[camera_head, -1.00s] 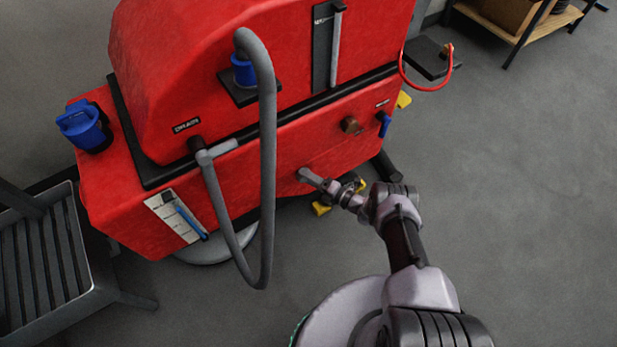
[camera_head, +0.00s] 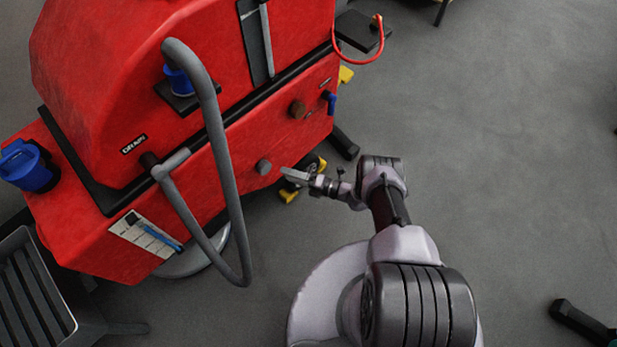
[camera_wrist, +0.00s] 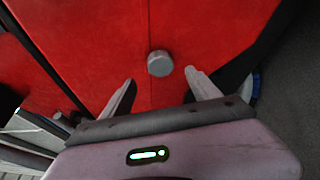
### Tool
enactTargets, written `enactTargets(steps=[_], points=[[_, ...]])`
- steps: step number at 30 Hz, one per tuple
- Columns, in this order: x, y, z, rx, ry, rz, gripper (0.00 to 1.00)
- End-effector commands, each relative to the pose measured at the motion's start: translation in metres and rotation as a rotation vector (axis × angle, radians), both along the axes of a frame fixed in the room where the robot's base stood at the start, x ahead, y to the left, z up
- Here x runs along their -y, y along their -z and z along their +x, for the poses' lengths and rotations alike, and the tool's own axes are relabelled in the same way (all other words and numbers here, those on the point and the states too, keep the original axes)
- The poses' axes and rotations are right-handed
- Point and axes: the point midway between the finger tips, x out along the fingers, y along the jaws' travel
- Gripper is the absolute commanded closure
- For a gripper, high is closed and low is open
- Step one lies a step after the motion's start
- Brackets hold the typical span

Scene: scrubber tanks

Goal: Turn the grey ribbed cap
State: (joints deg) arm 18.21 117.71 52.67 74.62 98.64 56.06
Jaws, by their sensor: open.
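The grey ribbed cap (camera_head: 263,167) sticks out from the lower front of the red scrubber tank (camera_head: 90,240). In the wrist view the cap (camera_wrist: 160,63) is a round grey knob on the red wall, ahead of my gripper (camera_wrist: 158,78) and roughly between the lines of its two fingers. My gripper (camera_head: 284,174) is open and empty. In the head view its fingertips are a little to the right of the cap, apparently apart from it. The ribs on the cap are too small to make out.
A grey hose (camera_head: 228,190) loops down left of the cap. A brown knob (camera_head: 297,109) and a blue lever (camera_head: 330,102) are above right. A yellow-marked wheel (camera_head: 290,195) is below. A slatted grey stand (camera_head: 30,300) is at left. Floor at right is mostly clear.

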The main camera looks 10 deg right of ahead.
Motion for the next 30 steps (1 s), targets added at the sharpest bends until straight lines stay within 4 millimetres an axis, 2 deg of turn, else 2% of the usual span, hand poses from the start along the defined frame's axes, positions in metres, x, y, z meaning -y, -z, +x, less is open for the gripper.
enactTargets(steps=[1,3,9,13,25,26,28,29,30], points=[[0.015,-0.005,-0.008,-0.001,0.006,0.000,0.29],[0.032,-0.006,-0.020,-0.002,0.007,0.001,0.29],[0.064,-0.007,-0.043,0.000,0.002,0.001,0.29],[0.070,-0.007,-0.048,-0.001,0.000,0.001,0.29],[0.070,-0.008,-0.048,0.001,-0.002,-0.001,0.29],[0.071,-0.011,-0.045,0.008,-0.009,-0.009,0.29],[0.074,-0.032,-0.031,0.054,-0.059,-0.061,0.29],[0.075,-0.049,-0.020,0.088,-0.097,-0.099,0.29],[0.076,-0.077,-0.005,0.150,-0.165,-0.166,0.29]])
